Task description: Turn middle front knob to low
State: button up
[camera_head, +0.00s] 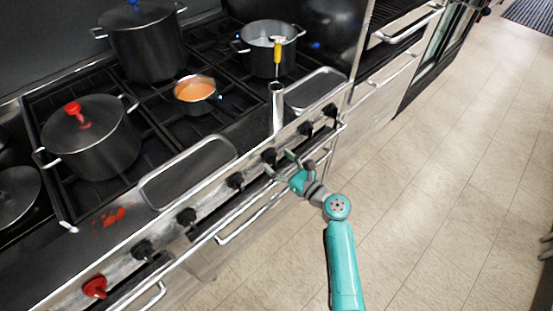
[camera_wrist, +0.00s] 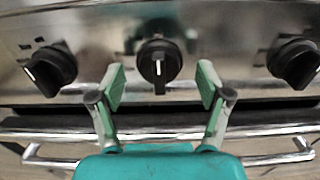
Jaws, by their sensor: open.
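A row of knobs runs along the stove's steel front panel. The black knob (camera_wrist: 160,62) in the middle of the wrist view has a pale line on its grip, which points down. In the head view this seems to be the knob (camera_head: 269,157) just beyond my fingertips. My gripper (camera_wrist: 161,80) is open, with one finger to each side of this knob and slightly below it in the picture. Clear gaps show on both sides, and it holds nothing. It also shows in the head view (camera_head: 280,164), at the front panel.
Neighbouring black knobs stand left (camera_wrist: 50,68) and right (camera_wrist: 294,62). A red knob (camera_head: 95,287) is at the near left end. A steel rail (camera_wrist: 60,124) runs below the knobs. Pots, including one with a red lid handle (camera_head: 92,140), stand on the stove. The floor (camera_head: 450,180) is clear.

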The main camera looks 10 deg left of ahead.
jog(key=shift+w+a, duration=0.35)
jog(key=shift+a, duration=0.2)
jog(key=c, duration=1.2)
jog(key=shift+n, duration=0.3)
jog(key=shift+s+a+n, duration=0.1)
jog(key=shift+n, duration=3)
